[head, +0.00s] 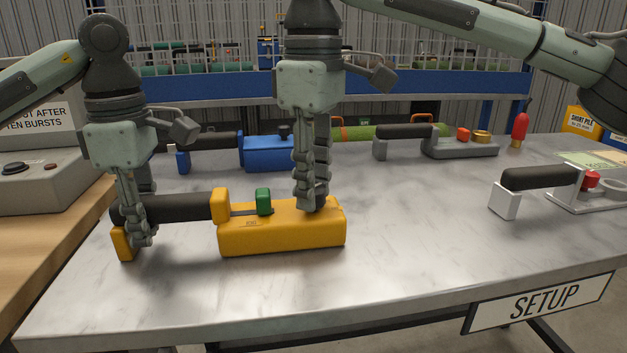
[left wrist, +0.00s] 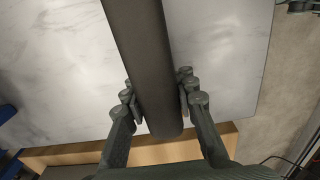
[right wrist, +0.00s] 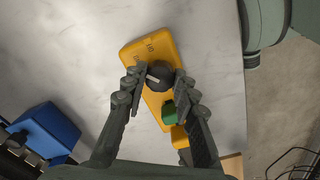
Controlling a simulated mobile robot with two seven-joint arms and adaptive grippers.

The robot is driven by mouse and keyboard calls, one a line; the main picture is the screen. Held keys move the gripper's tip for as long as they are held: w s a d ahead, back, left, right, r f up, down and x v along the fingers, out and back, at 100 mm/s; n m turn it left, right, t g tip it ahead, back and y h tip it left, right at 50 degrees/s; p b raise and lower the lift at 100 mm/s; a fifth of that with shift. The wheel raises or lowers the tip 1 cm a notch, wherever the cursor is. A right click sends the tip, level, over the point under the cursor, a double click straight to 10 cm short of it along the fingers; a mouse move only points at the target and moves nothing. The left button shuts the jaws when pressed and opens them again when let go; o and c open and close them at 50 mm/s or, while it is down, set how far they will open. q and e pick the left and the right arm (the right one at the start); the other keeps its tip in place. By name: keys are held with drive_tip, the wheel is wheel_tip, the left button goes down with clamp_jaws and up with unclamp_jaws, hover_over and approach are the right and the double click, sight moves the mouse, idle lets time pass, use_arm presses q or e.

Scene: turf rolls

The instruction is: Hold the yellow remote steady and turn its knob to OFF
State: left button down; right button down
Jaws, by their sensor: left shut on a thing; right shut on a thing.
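The yellow remote (head: 282,236) lies on the marble-topped table, with a black grip bar (head: 180,208) reaching left and a green block (head: 263,201) on top. My left gripper (head: 138,240) is shut on the black grip bar near its left end; the left wrist view shows a finger on each side of the bar (left wrist: 145,60). My right gripper (head: 312,205) is shut on the remote's dark round knob (right wrist: 160,76). A pale pointer line shows on the knob in the right wrist view. In the head view my fingers hide the knob.
A blue remote (head: 268,153) lies behind, with a grey one (head: 460,147) farther right. A white-ended device (head: 505,201) with a black grip and a red knob (head: 590,179) is at right. The table front and middle are clear.

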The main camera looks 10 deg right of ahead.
use_arm(q)
drive_tip(key=shift+f, duration=0.1)
use_arm(e)
drive_tip(key=m, duration=0.3)
drive_tip(key=shift+m, duration=2.4)
drive_tip(key=c, duration=1.2)
unclamp_jaws()
drive_tip(key=shift+r, duration=0.1)
wheel_tip(320, 180, up, 12)
drive_tip(key=shift+f, duration=0.1)
